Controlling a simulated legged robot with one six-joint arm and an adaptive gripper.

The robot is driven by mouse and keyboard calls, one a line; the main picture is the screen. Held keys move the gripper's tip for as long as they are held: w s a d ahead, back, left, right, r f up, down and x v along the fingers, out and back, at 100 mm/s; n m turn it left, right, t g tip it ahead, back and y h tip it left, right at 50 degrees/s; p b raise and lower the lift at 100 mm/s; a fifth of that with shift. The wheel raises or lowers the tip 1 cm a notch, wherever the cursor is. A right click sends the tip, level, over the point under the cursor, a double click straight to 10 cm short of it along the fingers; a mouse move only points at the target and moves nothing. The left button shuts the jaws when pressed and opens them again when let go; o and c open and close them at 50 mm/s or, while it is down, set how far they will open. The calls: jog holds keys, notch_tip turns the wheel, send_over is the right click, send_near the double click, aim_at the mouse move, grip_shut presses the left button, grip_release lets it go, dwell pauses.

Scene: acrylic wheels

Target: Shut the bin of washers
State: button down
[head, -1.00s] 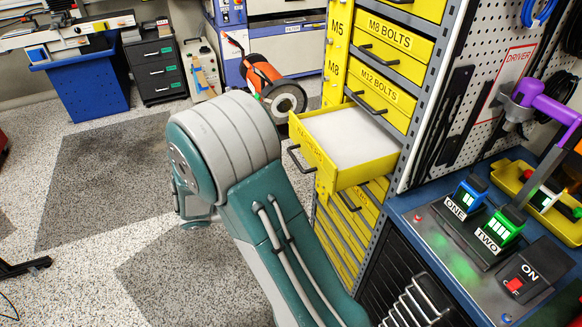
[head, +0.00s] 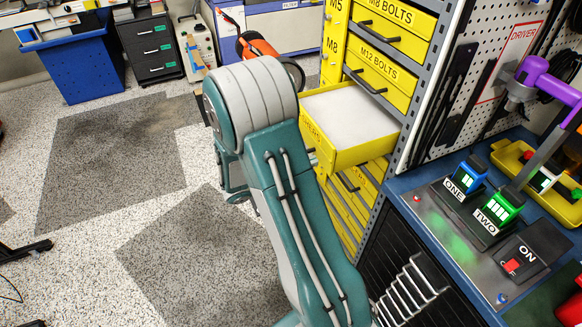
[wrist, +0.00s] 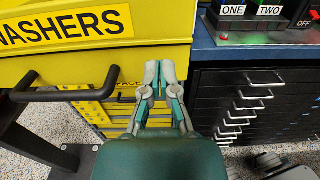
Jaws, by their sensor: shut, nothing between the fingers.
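The washers bin is a yellow drawer (head: 368,155) pulled out of the yellow cabinet, with pale contents inside. In the wrist view its front (wrist: 95,62) fills the upper left, with the washers label (wrist: 62,27) and a black bar handle (wrist: 65,92) at the far left. My gripper (wrist: 160,68) is shut and empty, in front of the lower right part of the bin's front, right of the handle. I cannot tell whether its tips touch the front. In the head view my arm covers part of the bin's front and hides my gripper.
Shut yellow drawers (head: 382,72) stand above and below the bin. Right of them is a blue bench (head: 405,195) with switches and a purple clamp (head: 545,78). A black drawer unit (wrist: 255,110) stands under the bench. The speckled floor to the left is mostly clear.

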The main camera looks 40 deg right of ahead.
jog(key=shift+x, duration=1)
